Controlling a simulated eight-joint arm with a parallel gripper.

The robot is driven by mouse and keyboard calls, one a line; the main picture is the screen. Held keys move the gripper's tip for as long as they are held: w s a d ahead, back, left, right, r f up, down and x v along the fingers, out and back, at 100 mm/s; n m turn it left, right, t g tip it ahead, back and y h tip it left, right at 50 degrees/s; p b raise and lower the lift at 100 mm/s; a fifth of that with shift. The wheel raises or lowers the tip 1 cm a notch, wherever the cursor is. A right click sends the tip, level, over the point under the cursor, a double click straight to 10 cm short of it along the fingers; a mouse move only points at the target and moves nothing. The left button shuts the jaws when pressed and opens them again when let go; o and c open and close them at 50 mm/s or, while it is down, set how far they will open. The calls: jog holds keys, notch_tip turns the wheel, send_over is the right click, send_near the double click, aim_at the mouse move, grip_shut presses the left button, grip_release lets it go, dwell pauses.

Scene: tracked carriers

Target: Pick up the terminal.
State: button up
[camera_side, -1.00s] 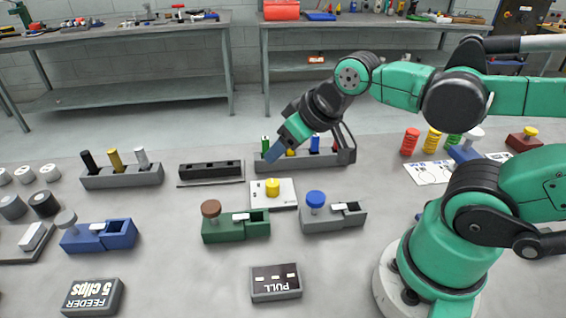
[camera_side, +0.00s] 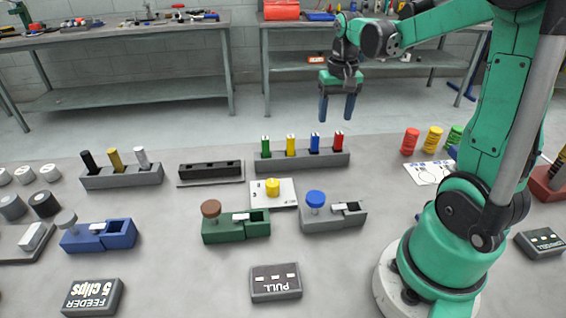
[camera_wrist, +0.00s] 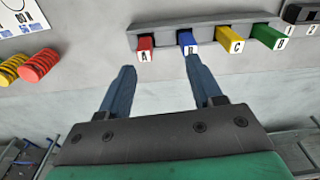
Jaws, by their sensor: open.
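Lettered coloured blocks, which look like the terminals, stand upright in a grey rack (camera_side: 290,164): green (camera_side: 265,147), yellow (camera_side: 290,146), blue (camera_side: 315,142) and red (camera_side: 338,141). I cannot tell which one the task names. The wrist view shows the same rack (camera_wrist: 208,26) with the red block (camera_wrist: 145,48) lettered A, and the blue (camera_wrist: 187,42), yellow (camera_wrist: 230,40) and green (camera_wrist: 268,37) blocks. My gripper (camera_side: 337,118) is open and empty, pointing down, above and behind the rack's right end. In the wrist view, my gripper (camera_wrist: 160,64) has its fingers spread, apart from the blocks.
A black slotted holder (camera_side: 210,171) and a grey rack with round pegs (camera_side: 122,180) stand to the left. Red and yellow coiled cylinders (camera_side: 410,141) stand to the right.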

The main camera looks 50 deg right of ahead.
aim_at(339, 133)
jog(key=shift+s+d+f+m, duration=0.15)
jog(key=shift+d+f+m, duration=0.1)
jog(key=shift+d, duration=0.25)
jog(key=shift+s+d+f+m, duration=0.15)
jog(key=shift+d+f, duration=0.05)
jog(key=shift+d, duration=0.3)
jog(key=shift+f, duration=2.75)
grip_shut()
